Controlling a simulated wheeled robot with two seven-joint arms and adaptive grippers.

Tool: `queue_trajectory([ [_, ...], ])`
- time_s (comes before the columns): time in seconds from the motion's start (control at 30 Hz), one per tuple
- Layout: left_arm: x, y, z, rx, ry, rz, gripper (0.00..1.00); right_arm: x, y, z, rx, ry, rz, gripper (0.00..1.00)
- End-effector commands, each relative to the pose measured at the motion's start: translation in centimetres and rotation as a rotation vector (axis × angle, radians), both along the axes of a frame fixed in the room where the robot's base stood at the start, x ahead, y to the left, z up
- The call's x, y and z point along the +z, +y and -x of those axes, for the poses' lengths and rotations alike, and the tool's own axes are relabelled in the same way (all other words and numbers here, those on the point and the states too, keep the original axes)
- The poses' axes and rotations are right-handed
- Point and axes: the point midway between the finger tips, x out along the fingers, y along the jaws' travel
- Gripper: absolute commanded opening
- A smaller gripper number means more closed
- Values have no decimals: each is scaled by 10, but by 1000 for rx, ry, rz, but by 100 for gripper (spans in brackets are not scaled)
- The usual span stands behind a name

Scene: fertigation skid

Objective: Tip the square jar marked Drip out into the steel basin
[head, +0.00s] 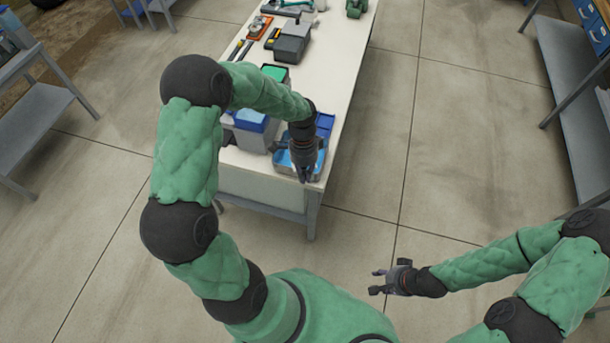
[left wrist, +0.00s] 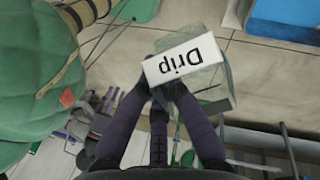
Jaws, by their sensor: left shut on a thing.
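The square jar marked Drip (left wrist: 217,84) is clear, with a white label reading upside down in the left wrist view. My left gripper (left wrist: 160,92) is shut on it. In the head view my left gripper (head: 304,172) hangs over the near right corner of the table, above a grey-rimmed basin (head: 319,171) with blue inside. The arm partly hides that basin, and I cannot make out the jar there. I cannot tell how far the jar is tilted or what it holds. My right gripper (head: 384,281) is open and empty, over the floor away from the table.
The white table (head: 335,75) runs away from me. A grey bin with a blue top (head: 252,122) stands left of the basin. A grey box (head: 291,45) and tools lie farther back. Shelves stand at left (head: 40,110) and right (head: 570,90); floor between is clear.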

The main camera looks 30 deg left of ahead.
Motion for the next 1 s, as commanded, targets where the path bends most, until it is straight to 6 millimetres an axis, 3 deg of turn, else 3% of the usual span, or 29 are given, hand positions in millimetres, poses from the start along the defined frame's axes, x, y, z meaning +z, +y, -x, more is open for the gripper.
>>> queue_trajectory([
  [0.4, 0, -6, 6, -2, -158, -129, 0, -46, 0, 0, 0, 0, 0, 40],
  [1.0, 4, -7, 8, 0, -191, -157, 0, -53, 0, 0, 0, 0, 0, 40],
])
